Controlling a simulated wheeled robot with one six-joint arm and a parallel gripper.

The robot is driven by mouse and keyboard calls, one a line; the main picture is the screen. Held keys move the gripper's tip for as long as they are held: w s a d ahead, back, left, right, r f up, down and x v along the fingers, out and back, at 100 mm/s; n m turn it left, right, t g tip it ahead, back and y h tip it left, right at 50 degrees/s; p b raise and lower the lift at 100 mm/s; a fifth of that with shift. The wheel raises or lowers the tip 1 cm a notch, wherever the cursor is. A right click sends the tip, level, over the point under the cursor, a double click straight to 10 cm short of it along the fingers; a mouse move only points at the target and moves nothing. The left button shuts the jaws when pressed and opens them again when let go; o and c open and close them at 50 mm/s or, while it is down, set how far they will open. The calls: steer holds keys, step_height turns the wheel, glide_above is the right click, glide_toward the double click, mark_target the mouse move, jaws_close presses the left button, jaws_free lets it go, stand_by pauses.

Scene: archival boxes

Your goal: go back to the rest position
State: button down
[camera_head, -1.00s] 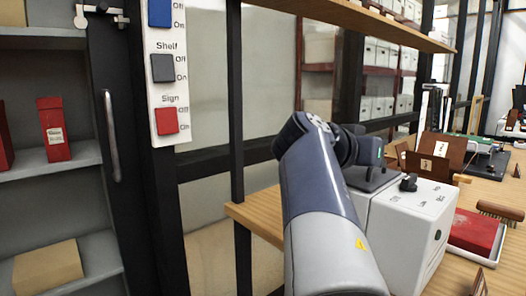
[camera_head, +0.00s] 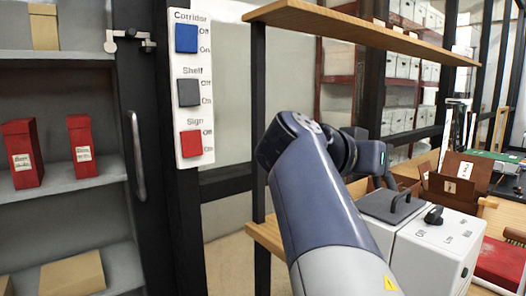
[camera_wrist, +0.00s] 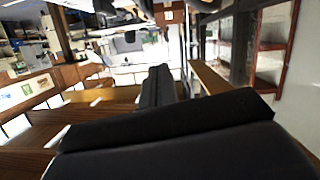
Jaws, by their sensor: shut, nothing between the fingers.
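My gripper (camera_wrist: 158,88) shows in the wrist view as two dark fingers lying together, shut with nothing between them. In the head view my arm rises from the bottom and bends at the middle of the picture. Its wrist end points to the right, near the white box-shaped device (camera_head: 432,250) on the wooden table. The gripper's fingertips are hard to make out there. It appears clear of the switch panel (camera_head: 192,120) at the left.
The panel has a blue (camera_head: 186,38), a grey (camera_head: 188,92) and a red switch (camera_head: 191,144). Left of it are a door handle (camera_head: 135,155) and shelves with red boxes (camera_head: 22,152). A wooden shelf (camera_head: 360,31) spans above my arm. A brown box (camera_head: 452,185) stands on the table.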

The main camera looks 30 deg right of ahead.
steer(key=shift+v, duration=1.45)
steer(key=shift+d, duration=0.1)
steer(key=b, duration=0.1)
glide_above(390, 209)
steer(key=a, duration=0.1)
step_height(390, 209, down, 2)
steer(key=shift+a+f, duration=0.15)
steer(key=shift+f, duration=0.05)
steer(key=shift+d+f+b, duration=0.35)
steer(key=shift+f+b, duration=0.15)
steer(key=shift+f, duration=0.05)
steer(key=shift+d+f+b, duration=0.35)
steer(key=shift+f+b, duration=0.1)
steer(key=shift+f, duration=0.05)
steer(key=shift+s+f+b, duration=0.2)
steer(key=shift+f+b, duration=0.15)
steer(key=shift+f, duration=0.15)
steer(key=shift+s+f+b, duration=0.15)
steer(key=shift+f+b, duration=0.2)
steer(key=shift+f, duration=0.15)
steer(key=shift+r, duration=0.1)
